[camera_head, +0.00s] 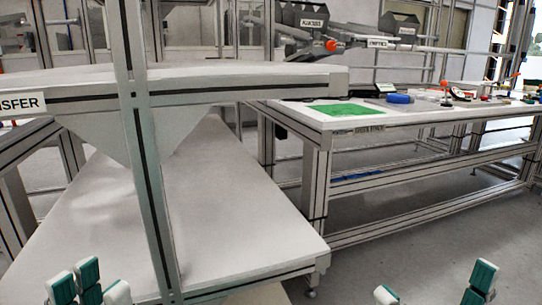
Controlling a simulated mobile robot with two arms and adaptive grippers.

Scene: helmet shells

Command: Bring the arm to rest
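My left gripper (92,286) shows at the bottom left edge, with only its green-and-white fingertips in view. They stand a little apart, with nothing seen between them. My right gripper (432,287) shows at the bottom right edge. Its fingertips are wide apart, with floor visible between them. The lower parts of both grippers and both arms are outside the picture. Neither gripper is seen touching anything. I cannot make out a helmet shell in this view.
A two-level frame table (230,85) labelled as transfer stands close at the left, its post (145,170) in front. Its lower shelf (120,220) is bare. A workbench (300,113) behind right carries a green mat (342,109) and a blue item (399,98). Floor (420,265) is clear at right.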

